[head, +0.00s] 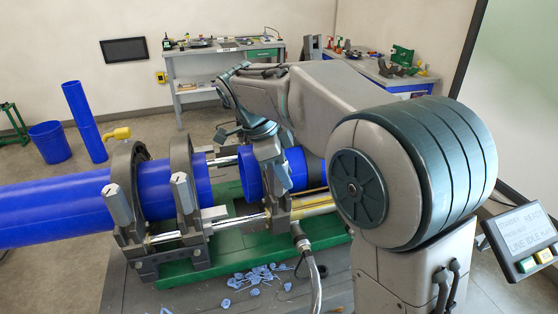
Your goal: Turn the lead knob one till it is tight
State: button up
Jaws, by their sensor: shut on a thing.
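My gripper (281,184) reaches down from my bent wrist at the near side of the third clamp, close to the blue pipe's cut end. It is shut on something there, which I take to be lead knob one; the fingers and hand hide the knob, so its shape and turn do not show. The right-hand blue pipe (247,176) sits in this clamp, its open end facing left. Across a gap, the long left blue pipe (60,208) runs through two dark clamp rings (122,190) with grey blocks on their near sides.
Bright guide rods (233,223) join the clamps above a green frame (178,273). Blue shavings (262,275) lie on the cart top. A hose (314,275) hangs at the front. A display box (521,238) stands at right. Workbenches (222,68) are far behind.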

jog(key=shift+s+d+m+g+p, duration=0.15)
jog(key=shift+m+g, duration=0.15)
jog(key=shift+m, duration=0.4)
jog(key=shift+s+d+m+g+p, duration=0.15)
jog(key=shift+m+g, duration=0.15)
jog(key=shift+m, duration=0.4)
jog(key=shift+w+a+r, duration=0.1)
jog(key=shift+m+g+y+p, duration=0.3)
jog(key=shift+m+g+p, duration=0.2)
jog(key=shift+m, duration=1)
jog(key=shift+s+r+m+g+p, duration=0.1)
jog(key=shift+s+m+g+p, duration=0.1)
jog(key=shift+m+g+p, duration=0.3)
jog(key=shift+s+m+y, duration=0.1)
jog(key=shift+m+y, duration=0.2)
jog(key=shift+m, duration=0.7)
